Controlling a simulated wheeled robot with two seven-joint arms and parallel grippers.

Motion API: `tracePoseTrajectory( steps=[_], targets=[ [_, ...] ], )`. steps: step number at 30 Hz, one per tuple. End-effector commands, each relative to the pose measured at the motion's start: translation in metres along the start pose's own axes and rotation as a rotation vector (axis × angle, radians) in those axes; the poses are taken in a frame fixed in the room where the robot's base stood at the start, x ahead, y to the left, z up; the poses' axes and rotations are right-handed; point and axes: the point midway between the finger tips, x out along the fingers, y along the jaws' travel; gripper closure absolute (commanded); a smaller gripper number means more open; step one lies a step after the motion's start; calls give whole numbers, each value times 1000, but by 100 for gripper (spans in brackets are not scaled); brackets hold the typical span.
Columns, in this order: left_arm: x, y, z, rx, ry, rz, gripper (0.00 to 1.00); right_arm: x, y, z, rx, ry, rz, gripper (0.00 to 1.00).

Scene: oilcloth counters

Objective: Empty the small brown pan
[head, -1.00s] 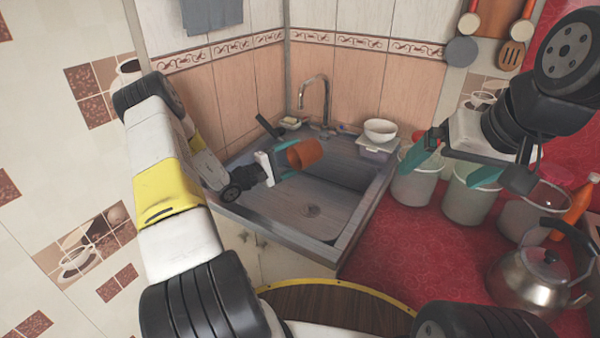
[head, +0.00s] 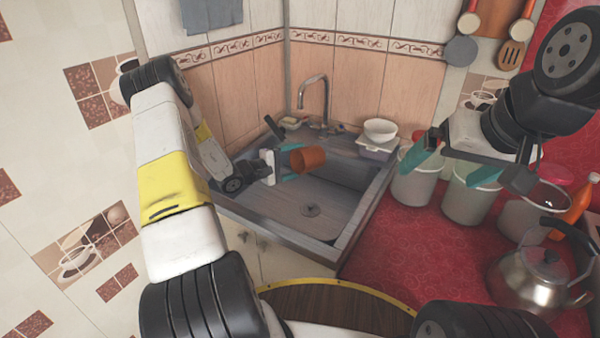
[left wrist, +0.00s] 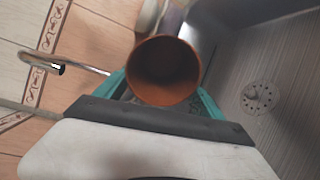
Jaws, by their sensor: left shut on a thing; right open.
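The small brown pan (head: 309,158) is held over the sink basin by my left gripper (head: 289,160), which is shut on it. My right gripper (head: 456,165) is open and empty above the containers to the right of the sink.
The metal sink (head: 290,215) has a drain (head: 311,210) and a faucet (head: 314,95) at the back. A white bowl (head: 380,130) stands at its back right corner. Pale containers (head: 415,185) and a kettle (head: 541,280) stand on the red counter (head: 410,245).

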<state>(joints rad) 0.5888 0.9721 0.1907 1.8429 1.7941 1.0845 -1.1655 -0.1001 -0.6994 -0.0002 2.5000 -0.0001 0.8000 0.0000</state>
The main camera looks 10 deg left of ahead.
Motion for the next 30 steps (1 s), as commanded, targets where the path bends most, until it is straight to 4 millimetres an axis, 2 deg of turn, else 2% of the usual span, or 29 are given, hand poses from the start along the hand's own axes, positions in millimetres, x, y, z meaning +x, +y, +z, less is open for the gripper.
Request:
tracePoseTrajectory(
  steps=[8, 14, 21, 30],
  targets=[
    [4, -1, 0, -2, 14, -66, 95, 0, 0, 0, 0, 0, 0, 0],
    [20, 0, 0, -1, 48, -217, 95, 0, 0, 0, 0, 1, 0, 0],
    [26, -8, -1, -6, 100, -444, 95, 0, 0, 0, 0, 1, 0, 0],
    [30, -14, -3, -7, 144, -626, 95, 0, 0, 0, 0, 0, 0, 0]
  ],
)
